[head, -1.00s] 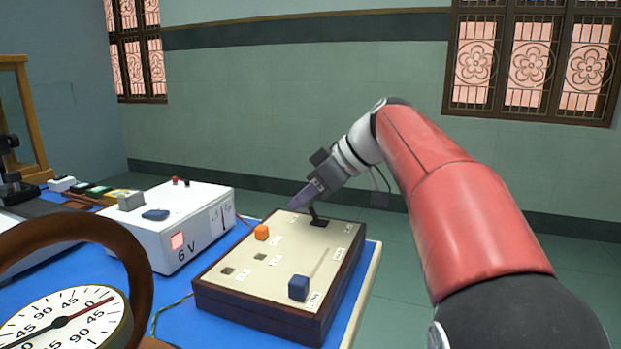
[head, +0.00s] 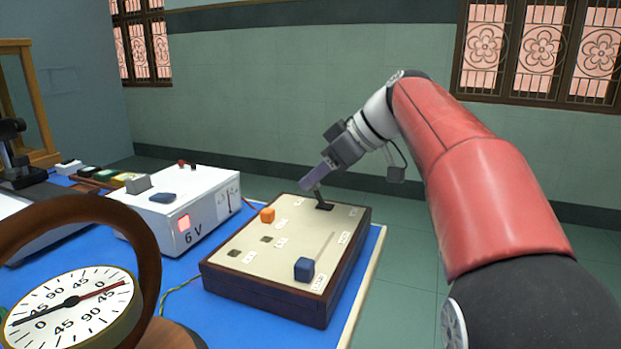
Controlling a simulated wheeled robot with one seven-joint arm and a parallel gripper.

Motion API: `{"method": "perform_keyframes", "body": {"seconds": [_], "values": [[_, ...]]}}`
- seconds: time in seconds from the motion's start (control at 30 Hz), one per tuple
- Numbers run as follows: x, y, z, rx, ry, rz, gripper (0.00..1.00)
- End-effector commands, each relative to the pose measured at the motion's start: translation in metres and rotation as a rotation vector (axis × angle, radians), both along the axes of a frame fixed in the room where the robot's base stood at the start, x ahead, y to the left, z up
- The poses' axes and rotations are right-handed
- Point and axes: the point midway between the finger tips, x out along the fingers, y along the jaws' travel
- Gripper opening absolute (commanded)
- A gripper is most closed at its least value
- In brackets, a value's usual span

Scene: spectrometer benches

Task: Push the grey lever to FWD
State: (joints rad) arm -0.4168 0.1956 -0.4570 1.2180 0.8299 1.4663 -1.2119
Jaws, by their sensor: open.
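The grey lever (head: 318,194) is a short dark stem rising from a black base plate (head: 325,206) at the far end of the control box's cream top (head: 290,237). It leans to the left and up in the picture. My gripper (head: 307,184) is at the lever's upper end, just left of it and seemingly touching it; the fingers hide the lever's tip. The fingers look close together from this side, and I see nothing held between them. The small white labels by the lever are too small to read, so I cannot tell which is FWD.
A white 6 V supply (head: 187,210) stands to the left. A round dial gauge (head: 72,303) fills the lower left. Free floor lies right of the table.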

Motion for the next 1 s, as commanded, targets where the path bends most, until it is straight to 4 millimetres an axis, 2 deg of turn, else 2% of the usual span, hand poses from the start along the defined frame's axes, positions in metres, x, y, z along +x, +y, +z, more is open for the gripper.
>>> {"method": "perform_keyframes", "body": {"seconds": [0.2,0.47,0.7,0.8,0.87,1.0], "values": [[-0.009,-0.026,0.028,0.0,-0.002,-0.002,0.42],[-0.014,-0.037,0.039,0.0,0.001,0.001,0.42],[-0.014,-0.037,0.039,0.0,0.002,-0.001,0.42],[-0.02,-0.044,0.036,0.003,0.022,-0.039,0.42],[-0.028,-0.053,0.032,0.006,0.054,-0.096,0.42],[-0.067,-0.085,0.005,0.002,0.174,-0.323,0.42]]}}
